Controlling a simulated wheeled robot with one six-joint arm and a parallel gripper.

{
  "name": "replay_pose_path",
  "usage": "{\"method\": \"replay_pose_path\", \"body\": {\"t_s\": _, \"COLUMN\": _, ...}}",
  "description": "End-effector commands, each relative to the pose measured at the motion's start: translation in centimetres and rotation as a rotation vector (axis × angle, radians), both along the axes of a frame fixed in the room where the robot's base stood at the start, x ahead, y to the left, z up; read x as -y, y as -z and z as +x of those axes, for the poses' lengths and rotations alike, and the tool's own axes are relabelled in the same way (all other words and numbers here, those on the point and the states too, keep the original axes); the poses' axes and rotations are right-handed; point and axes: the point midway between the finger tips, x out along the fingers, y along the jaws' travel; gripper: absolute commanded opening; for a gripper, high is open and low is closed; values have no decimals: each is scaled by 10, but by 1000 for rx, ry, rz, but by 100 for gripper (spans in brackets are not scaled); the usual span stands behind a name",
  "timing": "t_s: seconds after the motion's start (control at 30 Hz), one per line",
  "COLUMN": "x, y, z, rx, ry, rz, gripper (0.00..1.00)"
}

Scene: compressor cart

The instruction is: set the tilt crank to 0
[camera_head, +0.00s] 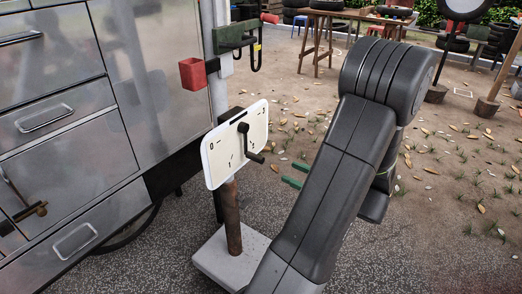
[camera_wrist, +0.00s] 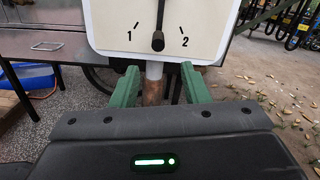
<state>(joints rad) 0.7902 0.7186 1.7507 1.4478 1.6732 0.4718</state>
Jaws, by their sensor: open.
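The tilt crank (camera_head: 245,140) is a dark lever on the face of a white dial panel (camera_head: 222,166). Its arm hangs down from the hub and its grip sticks out from the panel. In the wrist view the crank (camera_wrist: 158,38) points down between the marks 1 and 2 on the panel (camera_wrist: 105,20); its upper end is cut off by the frame. A 0 mark shows at the panel's left in the head view. My gripper (camera_head: 293,175) is open and empty in front of the panel, apart from the crank. Its green fingers (camera_wrist: 159,69) appear below the crank's grip.
A rusty post (camera_head: 233,215) on a pale base (camera_head: 215,262) carries the panel. A metal cabinet (camera_head: 60,120) stands at left, with a red cup (camera_head: 193,74) beside a pale pole. Open ground with leaves lies right; a wooden table (camera_head: 330,22) stands far back.

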Motion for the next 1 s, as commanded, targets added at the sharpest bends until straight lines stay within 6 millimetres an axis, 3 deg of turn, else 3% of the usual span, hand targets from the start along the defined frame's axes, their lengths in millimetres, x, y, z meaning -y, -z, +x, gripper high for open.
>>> {"method": "replay_pose_path", "body": {"t_s": 0.6, "x": -88, "y": 2, "z": 61, "rx": 0, "ry": -6, "rz": -4, "gripper": 41}}
{"method": "replay_pose_path", "body": {"t_s": 0.8, "x": -104, "y": 1, "z": 74, "rx": 0, "ry": -4, "rz": -5, "gripper": 41}}
{"method": "replay_pose_path", "body": {"t_s": 1.0, "x": -109, "y": 0, "z": 78, "rx": 0, "ry": -1, "rz": -4, "gripper": 41}}
